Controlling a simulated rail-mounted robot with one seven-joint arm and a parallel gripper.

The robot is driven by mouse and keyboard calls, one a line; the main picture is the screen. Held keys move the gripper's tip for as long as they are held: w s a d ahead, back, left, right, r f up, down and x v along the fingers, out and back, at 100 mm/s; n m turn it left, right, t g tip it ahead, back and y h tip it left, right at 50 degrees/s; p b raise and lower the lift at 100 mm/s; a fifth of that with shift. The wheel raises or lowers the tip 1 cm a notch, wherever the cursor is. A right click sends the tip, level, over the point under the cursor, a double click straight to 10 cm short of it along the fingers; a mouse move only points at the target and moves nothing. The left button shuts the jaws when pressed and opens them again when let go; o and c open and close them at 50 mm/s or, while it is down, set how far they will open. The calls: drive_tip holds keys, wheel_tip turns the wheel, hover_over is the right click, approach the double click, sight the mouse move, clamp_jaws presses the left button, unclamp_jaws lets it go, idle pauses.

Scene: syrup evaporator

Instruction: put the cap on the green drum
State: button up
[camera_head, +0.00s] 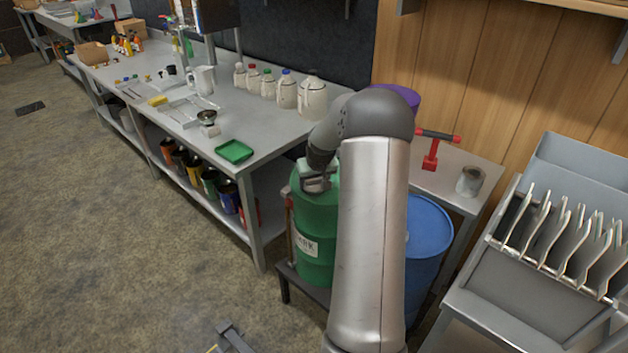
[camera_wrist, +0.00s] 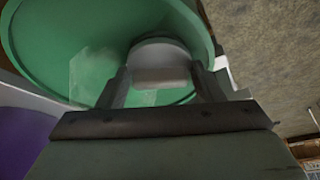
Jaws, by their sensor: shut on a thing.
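The green drum (camera_head: 316,240) stands on a low dark stand beside the steel bench, with a white label on its side. Its green top and raised rim (camera_wrist: 40,60) fill much of the wrist view. My gripper (camera_head: 316,182) is over the drum's top, pointing down. In the wrist view my gripper (camera_wrist: 160,82) is shut on a grey round cap (camera_wrist: 160,58), one finger on each side. The cap is in front of the drum top in that view. Whether it touches the drum is hidden by the fingers and the cap itself.
A blue drum (camera_head: 428,240) stands right of the green one, and a purple drum (camera_head: 400,95) behind. The steel bench (camera_head: 262,157) holds jugs and a green tray (camera_head: 234,151). A side table carries a red-handled tool (camera_head: 433,150) and a can (camera_head: 469,181).

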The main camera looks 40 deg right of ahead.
drive_tip(key=shift+f, duration=0.3)
idle(0.5)
drive_tip(key=o, duration=1.1)
drive_tip(key=shift+s, duration=0.1)
drive_tip(key=shift+c, duration=0.2)
drive_tip(key=shift+a+f, duration=0.1)
drive_tip(key=shift+c, duration=0.3)
drive_tip(key=shift+o, duration=1.4)
drive_tip(key=shift+a+f, duration=0.1)
drive_tip(key=shift+p+v, duration=0.9)
drive_tip(key=shift+v, duration=1.3)
drive_tip(key=shift+d+p+v, duration=0.15)
drive_tip(key=shift+p+v, duration=0.3)
drive_tip(key=shift+v, duration=0.55)
drive_tip(key=shift+d+p+v, duration=0.1)
drive_tip(key=shift+p+v, duration=0.35)
drive_tip(key=shift+v, duration=0.5)
